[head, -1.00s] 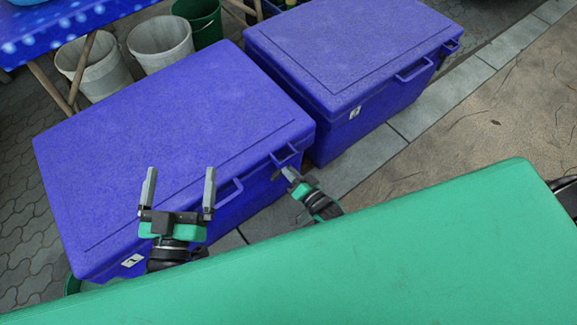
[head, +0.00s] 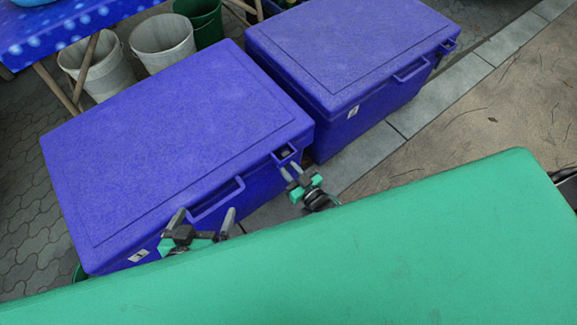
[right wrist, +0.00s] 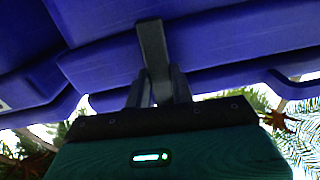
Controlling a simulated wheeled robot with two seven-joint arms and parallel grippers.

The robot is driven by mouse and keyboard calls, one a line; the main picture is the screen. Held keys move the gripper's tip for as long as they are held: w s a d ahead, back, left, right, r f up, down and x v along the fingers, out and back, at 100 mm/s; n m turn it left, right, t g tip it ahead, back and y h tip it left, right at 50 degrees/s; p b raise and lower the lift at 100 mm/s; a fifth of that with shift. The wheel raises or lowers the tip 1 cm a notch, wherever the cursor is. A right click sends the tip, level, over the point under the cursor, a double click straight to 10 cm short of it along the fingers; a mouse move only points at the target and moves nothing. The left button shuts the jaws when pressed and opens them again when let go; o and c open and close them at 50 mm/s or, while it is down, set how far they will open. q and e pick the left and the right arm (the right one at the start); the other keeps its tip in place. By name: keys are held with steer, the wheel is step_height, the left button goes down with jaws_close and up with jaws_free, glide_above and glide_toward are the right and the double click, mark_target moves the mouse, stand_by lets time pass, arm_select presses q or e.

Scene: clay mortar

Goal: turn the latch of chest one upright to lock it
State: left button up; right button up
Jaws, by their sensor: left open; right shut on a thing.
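Two blue chests stand side by side; the nearer left chest (head: 175,140) is shut, with a small white label (head: 138,256) too small to read. My right gripper (head: 292,171) is at the front of this chest, below the notch near the lid's right end. In the right wrist view, its fingers (right wrist: 157,88) are shut on a grey bar-like latch (right wrist: 152,42) that stands against the blue chest; its exact tilt is hard to judge. My left gripper (head: 204,214) is open and empty, in front of the chest near its lid handle (head: 216,199).
The second blue chest (head: 350,50) stands shut behind to the right. Pale buckets (head: 162,45) and a green bucket (head: 200,20) stand beyond, by a blue-covered table (head: 60,30). A green surface (head: 400,240) fills the foreground. Paving right of the chests is clear.

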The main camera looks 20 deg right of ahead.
arm_select(q)
steer(key=shift+a+f, duration=0.1)
steer(key=shift+a, duration=0.1)
arm_select(e)
steer(key=shift+f+n, duration=0.1)
steer(key=shift+n, duration=0.4)
steer(key=o, duration=1)
arm_select(q)
steer(key=a+g+p, duration=0.1)
steer(key=s+a+g+y+p, duration=0.1)
steer(key=a, duration=0.1)
steer(key=shift+a+g+y, duration=0.1)
steer(key=shift+g+y, duration=0.2)
arm_select(e)
steer(key=v, duration=1.4)
steer(key=shift+w+a+r, duration=0.1)
steer(key=shift+w+r, duration=0.05)
steer(key=shift+r, duration=0.05)
